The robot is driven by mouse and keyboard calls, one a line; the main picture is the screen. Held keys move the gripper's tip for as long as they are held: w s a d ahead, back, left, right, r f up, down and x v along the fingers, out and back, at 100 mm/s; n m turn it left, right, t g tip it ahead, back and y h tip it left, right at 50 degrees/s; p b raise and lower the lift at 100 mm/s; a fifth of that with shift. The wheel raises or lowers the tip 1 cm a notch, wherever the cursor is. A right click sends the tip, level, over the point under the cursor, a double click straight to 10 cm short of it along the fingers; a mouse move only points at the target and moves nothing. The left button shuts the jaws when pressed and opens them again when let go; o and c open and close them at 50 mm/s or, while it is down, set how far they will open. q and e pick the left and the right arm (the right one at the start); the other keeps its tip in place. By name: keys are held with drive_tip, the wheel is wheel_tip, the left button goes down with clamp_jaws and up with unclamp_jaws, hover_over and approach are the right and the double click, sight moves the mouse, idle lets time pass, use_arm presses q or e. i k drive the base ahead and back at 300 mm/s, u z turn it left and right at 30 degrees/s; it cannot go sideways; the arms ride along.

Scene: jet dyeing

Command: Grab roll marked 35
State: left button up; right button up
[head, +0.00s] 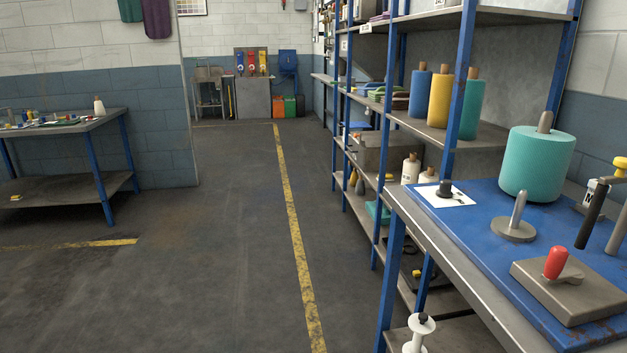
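No number 35 is readable on any roll from here. A large teal roll (536,163) on a brown core stands upright on the blue-topped bench at the right. A blue roll (420,94), a yellow roll (439,100) and a teal roll (472,108) stand upright side by side on a shelf behind it. A rack post partly covers the yellow and teal ones. Neither of my grippers is in view.
The blue bench (470,222) holds a metal post on a round base (514,224) and a red-handled block (556,262). The blue-framed rack (457,75) stands behind. Another table (75,126) is at the left. The grey floor (220,230) between is clear.

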sight(410, 170)
drive_tip(key=u, duration=0.35)
drive_tip(key=i, duration=2.35)
drive_tip(key=z, duration=0.65)
drive_tip(key=i, duration=2.25)
drive_tip(key=z, duration=0.8)
